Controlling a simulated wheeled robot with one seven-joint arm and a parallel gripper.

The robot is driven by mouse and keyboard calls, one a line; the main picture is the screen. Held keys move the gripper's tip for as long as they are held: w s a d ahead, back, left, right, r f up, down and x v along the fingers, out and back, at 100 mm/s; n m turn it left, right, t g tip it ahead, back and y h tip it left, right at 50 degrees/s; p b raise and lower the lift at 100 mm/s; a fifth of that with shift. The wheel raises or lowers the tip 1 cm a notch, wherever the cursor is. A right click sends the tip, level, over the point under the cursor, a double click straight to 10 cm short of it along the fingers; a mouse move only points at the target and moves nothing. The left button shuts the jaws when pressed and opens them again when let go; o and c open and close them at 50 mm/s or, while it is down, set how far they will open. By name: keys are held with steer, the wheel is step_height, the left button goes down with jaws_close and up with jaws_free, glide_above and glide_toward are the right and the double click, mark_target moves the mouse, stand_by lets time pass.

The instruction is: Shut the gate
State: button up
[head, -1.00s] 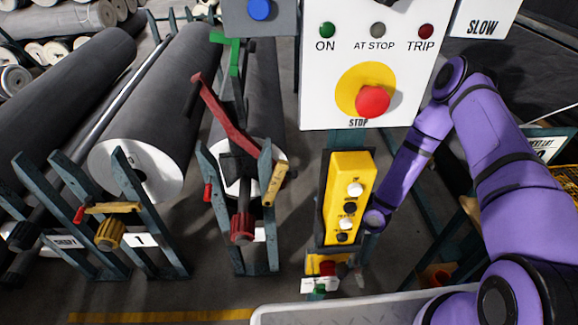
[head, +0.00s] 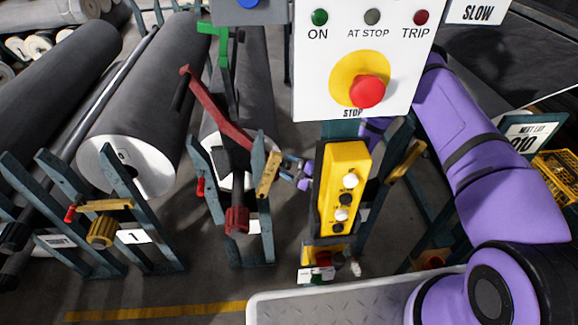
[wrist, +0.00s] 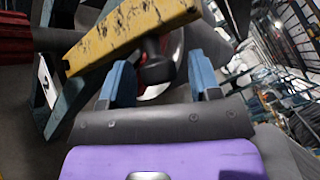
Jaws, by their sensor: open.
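The gate appears to be the worn yellow bar (head: 268,175) on the middle roll stand (head: 260,222). In the head view it stands steeply tilted at the stand's right post. In the wrist view the yellow bar (wrist: 130,38) slants across the upper picture, just beyond my fingertips. My gripper (head: 291,166) is to the right of the bar, partly hidden by the yellow button box. In the wrist view my gripper (wrist: 161,68) has its blue fingers apart with nothing held. I cannot tell whether the left finger touches the bar.
The yellow button box (head: 343,190) stands close to my arm, below the white stop panel (head: 368,55). A grey roll with a white end (head: 125,167) lies on the left stand, whose yellow bar (head: 108,205) is level. A dark red lever (head: 215,108) rises above the middle stand.

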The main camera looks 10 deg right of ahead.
mark_target(280, 163)
steer(key=shift+w+a, duration=0.1)
steer(key=shift+c, duration=0.4)
jaws_close()
steer(key=shift+a+r+n+g+h, duration=0.2)
steer(key=shift+a+r+n+h, duration=0.15)
steer(key=shift+a+r, duration=0.25)
steer(key=shift+a+r+n+g+h, duration=0.25)
steer(key=shift+a+r+h, duration=0.1)
steer(key=shift+a, duration=0.45)
steer(key=shift+a+r+n+g+h, duration=0.2)
steer(key=shift+a+n+g+h, duration=0.1)
steer(key=shift+a, duration=0.25)
steer(key=shift+o, duration=0.4)
jaws_free()
steer(key=v, duration=1)
steer(key=shift+s+d, duration=0.3)
